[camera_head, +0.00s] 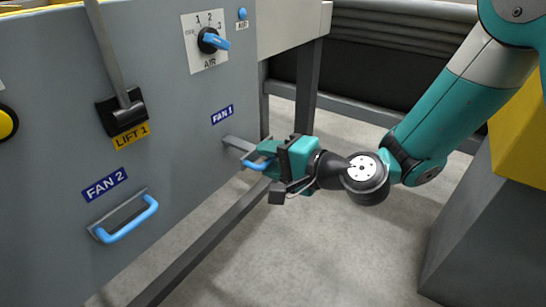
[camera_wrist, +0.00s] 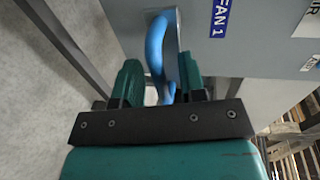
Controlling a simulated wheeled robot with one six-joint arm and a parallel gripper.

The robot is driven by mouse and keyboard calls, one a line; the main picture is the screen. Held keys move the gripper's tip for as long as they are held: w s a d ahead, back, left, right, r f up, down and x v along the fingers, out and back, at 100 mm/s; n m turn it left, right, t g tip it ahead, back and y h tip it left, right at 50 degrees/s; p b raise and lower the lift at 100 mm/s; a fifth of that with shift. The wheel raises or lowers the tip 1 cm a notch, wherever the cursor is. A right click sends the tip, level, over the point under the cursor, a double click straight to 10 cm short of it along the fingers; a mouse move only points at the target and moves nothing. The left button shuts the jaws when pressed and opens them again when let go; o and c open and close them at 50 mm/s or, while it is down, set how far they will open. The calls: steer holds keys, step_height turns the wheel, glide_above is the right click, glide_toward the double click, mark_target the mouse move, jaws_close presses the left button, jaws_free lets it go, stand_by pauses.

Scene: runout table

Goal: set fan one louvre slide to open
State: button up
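The fan one slide has a blue bow handle (camera_head: 256,165) on a grey plate (camera_head: 238,145), below and right of the FAN 1 label (camera_head: 222,115) on the grey panel. In the wrist view the blue handle (camera_wrist: 156,45) reaches down between the two teal fingers of my gripper (camera_wrist: 160,65). A gap shows between the left finger and the handle; the right finger is close beside it, and I cannot tell whether it touches. My gripper (camera_head: 262,157) is at the handle in the head view and partly hides it and the slide.
The FAN 2 slide handle (camera_head: 130,220), LIFT 1 lever (camera_head: 122,105) and AIR selector knob (camera_head: 212,41) are on the same panel. A table leg (camera_head: 307,85) and a low rail (camera_head: 205,245) are near my gripper. The floor in front is clear.

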steer(key=shift+d, duration=0.15)
steer(key=b+v, duration=1.5)
steer(key=v, duration=0.2)
steer(key=shift+d+r, duration=0.1)
